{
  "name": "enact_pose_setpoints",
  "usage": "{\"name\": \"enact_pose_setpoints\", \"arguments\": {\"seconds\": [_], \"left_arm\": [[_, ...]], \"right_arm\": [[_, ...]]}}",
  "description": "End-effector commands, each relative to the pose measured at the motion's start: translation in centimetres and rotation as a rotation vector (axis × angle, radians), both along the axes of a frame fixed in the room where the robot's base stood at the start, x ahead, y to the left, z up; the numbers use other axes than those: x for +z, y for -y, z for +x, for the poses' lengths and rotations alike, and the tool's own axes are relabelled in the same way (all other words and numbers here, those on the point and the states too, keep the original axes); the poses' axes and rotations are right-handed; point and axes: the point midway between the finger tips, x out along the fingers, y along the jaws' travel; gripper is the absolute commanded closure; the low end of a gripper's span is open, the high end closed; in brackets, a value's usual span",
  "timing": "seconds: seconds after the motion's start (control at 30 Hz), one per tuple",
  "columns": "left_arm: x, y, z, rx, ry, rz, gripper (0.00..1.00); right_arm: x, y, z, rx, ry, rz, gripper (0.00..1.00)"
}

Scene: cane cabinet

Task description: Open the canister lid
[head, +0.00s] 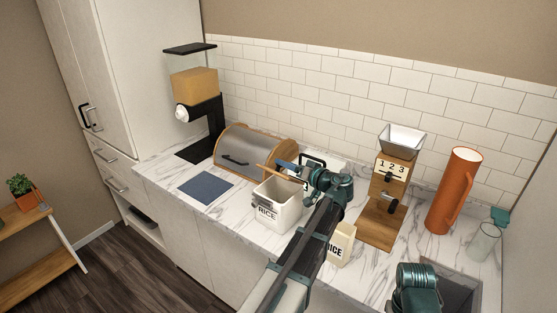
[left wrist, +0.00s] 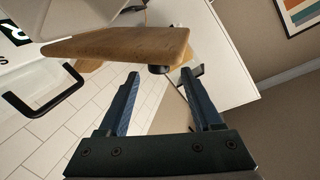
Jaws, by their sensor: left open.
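A white canister (head: 285,213) marked RICE stands on the marble counter, its top open. A wooden lid (head: 270,172) is tilted up above the canister's back side; whether it is still joined to the canister I cannot tell. My left gripper (head: 289,168) is beside the lid's right end. In the left wrist view the gripper (left wrist: 165,95) is open, its two blue fingers apart. The lid (left wrist: 115,44) lies just past the fingertips, its dark knob (left wrist: 158,69) showing below it near the gap between them. Contact is unclear. My right gripper's fingers are not visible.
A roll-front bread box (head: 250,151), a blue mat (head: 206,189) and a dispenser (head: 196,90) stand left. A second RICE container (head: 340,243) is near my left arm. A grinder (head: 388,190), orange pitcher (head: 456,190) and glass (head: 484,243) stand right.

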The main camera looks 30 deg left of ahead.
Motion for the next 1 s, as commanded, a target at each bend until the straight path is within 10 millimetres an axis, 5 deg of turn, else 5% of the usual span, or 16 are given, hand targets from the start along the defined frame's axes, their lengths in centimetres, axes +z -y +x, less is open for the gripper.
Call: {"name": "enact_pose_setpoints", "arguments": {"seconds": [0.2,0.4,1.0], "left_arm": [[0.8,4.1,-1.4,-0.002,-0.001,0.001,0.34],[1.0,6.2,-2.0,-0.001,-0.001,0.001,0.34],[1.0,6.6,-2.2,0.001,0.0,0.001,0.34]], "right_arm": [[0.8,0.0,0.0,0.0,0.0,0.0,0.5],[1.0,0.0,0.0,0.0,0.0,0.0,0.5],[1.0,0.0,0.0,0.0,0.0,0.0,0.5]]}}
